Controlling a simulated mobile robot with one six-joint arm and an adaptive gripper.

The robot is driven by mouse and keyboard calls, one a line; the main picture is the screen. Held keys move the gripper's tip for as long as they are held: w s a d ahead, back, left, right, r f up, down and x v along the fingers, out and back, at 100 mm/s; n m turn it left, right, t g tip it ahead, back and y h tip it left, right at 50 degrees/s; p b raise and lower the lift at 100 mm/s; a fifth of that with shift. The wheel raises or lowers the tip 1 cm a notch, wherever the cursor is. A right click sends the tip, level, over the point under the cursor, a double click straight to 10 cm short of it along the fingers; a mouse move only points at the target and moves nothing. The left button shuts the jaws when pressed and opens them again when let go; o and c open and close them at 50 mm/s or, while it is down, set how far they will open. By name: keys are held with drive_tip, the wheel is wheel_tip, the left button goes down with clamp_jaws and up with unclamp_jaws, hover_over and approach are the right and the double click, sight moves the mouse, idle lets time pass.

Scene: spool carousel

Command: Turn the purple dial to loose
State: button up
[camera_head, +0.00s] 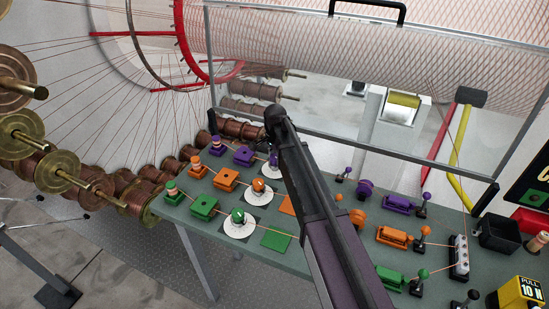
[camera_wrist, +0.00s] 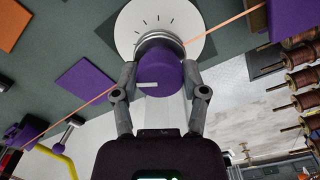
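The purple dial (camera_wrist: 161,70) stands on a white disc (camera_wrist: 191,18) with black tick marks in the wrist view. A pale pointer mark on the knob points left in that view. My gripper (camera_wrist: 161,78) has one finger on each side of the knob, close against it, and appears shut on it. In the head view, the dial's white disc (camera_head: 264,170) shows only in part, since my arm covers much of it and my fingertips. I cannot read any label for loose.
An orange dial (camera_head: 258,185) and a green dial (camera_head: 237,216) stand in front on the same green table. Purple blocks (camera_head: 244,156) lie to the left. A clear guard (camera_head: 400,150) rises behind, and copper spools (camera_head: 130,190) line the left side.

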drive_tip(key=shift+c, duration=1.4)
drive_tip(key=shift+n, duration=0.4)
drive_tip(key=n, duration=1)
drive_tip(key=shift+n, duration=0.3)
drive_tip(key=n, duration=0.6)
drive_tip(key=shift+n, duration=0.3)
drive_tip(key=n, duration=0.6)
